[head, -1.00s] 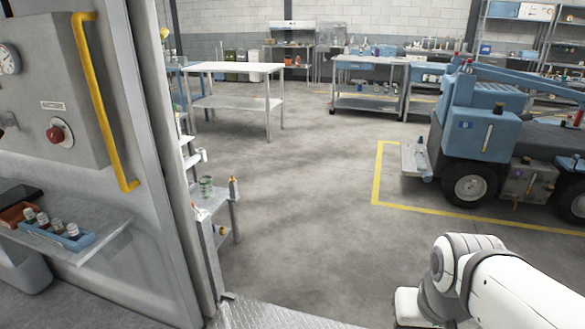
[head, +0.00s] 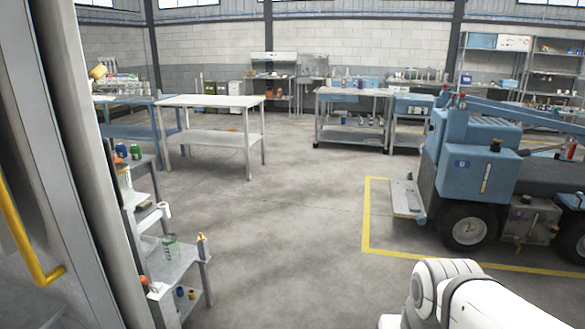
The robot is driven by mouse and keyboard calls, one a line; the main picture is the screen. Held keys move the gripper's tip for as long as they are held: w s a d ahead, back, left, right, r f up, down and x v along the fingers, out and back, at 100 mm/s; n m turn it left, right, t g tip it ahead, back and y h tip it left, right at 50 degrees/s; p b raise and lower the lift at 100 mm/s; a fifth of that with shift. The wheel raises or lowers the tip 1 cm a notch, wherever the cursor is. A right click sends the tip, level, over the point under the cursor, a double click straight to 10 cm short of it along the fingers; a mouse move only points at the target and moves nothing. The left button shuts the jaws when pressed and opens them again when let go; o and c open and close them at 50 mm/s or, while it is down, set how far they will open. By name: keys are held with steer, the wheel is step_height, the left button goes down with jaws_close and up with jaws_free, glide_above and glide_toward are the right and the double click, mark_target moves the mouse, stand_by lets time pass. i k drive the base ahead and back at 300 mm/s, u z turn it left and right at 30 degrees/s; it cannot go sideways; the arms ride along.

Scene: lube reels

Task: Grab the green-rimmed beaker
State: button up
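A clear, greenish beaker-like vessel (head: 170,246) stands upright on the top of a small grey shelf stand (head: 180,268) at the lower left. It looks like the green-rimmed beaker, but it is too small to make out the rim for certain. My white arm shows at the lower right, well apart from the vessel. My gripper is outside the picture, so its state does not show.
A grey door frame with a yellow handle (head: 28,240) fills the left edge. A white-topped table (head: 210,101) stands beyond the shelf stand. A blue vehicle (head: 470,150) is at the right, behind a yellow floor line. The floor between is clear.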

mark_target(171, 246)
steer(key=u, duration=0.05)
steer(key=i, duration=1.55)
steer(key=u, duration=0.8)
steer(key=i, duration=1.2)
steer(key=u, duration=1.3)
steer(key=i, duration=0.7)
steer(key=u, duration=0.5)
